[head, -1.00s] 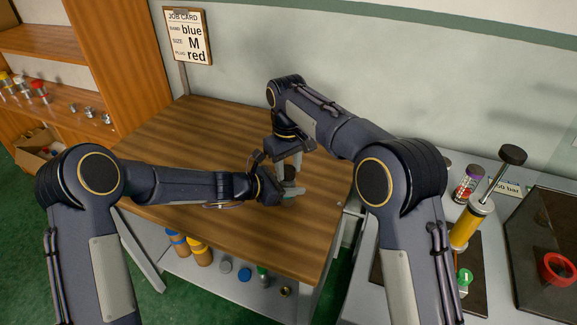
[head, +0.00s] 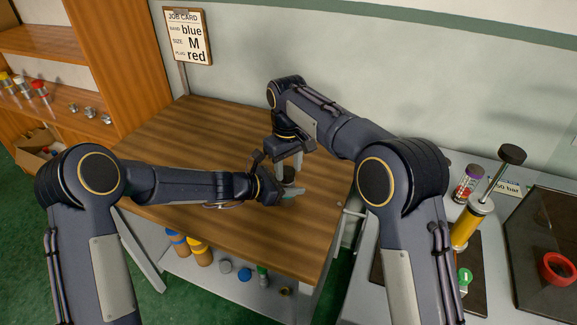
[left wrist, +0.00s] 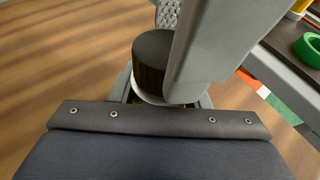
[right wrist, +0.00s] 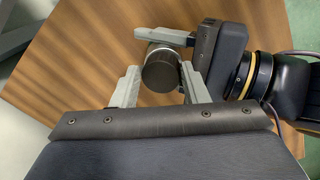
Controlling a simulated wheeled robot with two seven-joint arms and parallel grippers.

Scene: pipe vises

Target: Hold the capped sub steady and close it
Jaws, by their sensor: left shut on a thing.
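The capped sub shows as a dark, ribbed cap (left wrist: 153,62) on a pale metal body (left wrist: 165,98), upright over the bench. In the right wrist view the cap's dark top (right wrist: 161,72) faces me. My left gripper (head: 290,192) comes in level from the left and is shut on the sub's body below the cap. My right gripper (right wrist: 158,80) reaches down from above with its fingers either side of the cap. A gap shows between the cap and one finger; the other is close to it, and I cannot tell whether it touches. The sub's lower part is hidden.
The wooden bench (head: 170,135) is clear around the grippers. A job card (head: 188,37) reads blue, M, red. Bottles and caps sit on the shelf below (head: 210,268). At right a grey table (head: 350,285) holds a yellow-bodied tool (head: 465,228) and a red ring (head: 558,268).

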